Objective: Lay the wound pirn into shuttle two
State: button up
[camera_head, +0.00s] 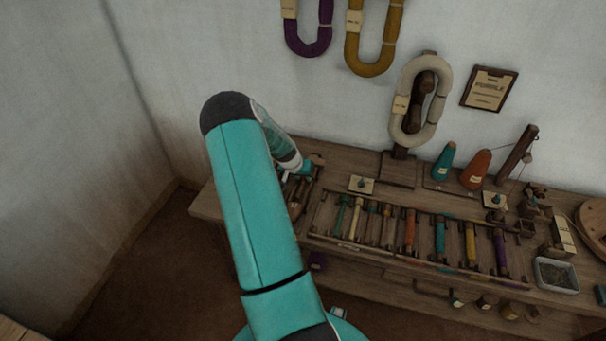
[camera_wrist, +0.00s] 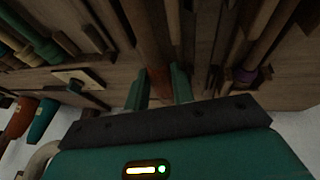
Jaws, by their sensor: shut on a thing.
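My gripper (camera_wrist: 163,88) shows in the wrist view with its two teal fingers close together. They are shut on a slim reddish-brown piece (camera_wrist: 158,77), which looks like the wound pirn; its far end merges with the wood behind, so its full shape is unclear. Long wooden shuttles (camera_wrist: 238,45) lie to the right in that view, one with a purple end. I cannot tell which is shuttle two. In the head view the shuttles (camera_head: 296,205) lie at the bench's left end, beneath my wrist, and the fingertips are hard to make out there.
A rack (camera_head: 345,243) of several coloured pirns lies right of the shuttles. Teal (camera_head: 443,162) and orange (camera_head: 476,170) cones, a yarn stand (camera_head: 400,160) and a grey tray (camera_head: 556,276) stand on the bench. Hanks hang on the wall. The floor at left is clear.

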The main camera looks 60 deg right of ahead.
dwell(0.3)
jog(key=o, duration=1.1)
jog(key=shift+c, duration=0.2)
jog(key=shift+r, duration=4)
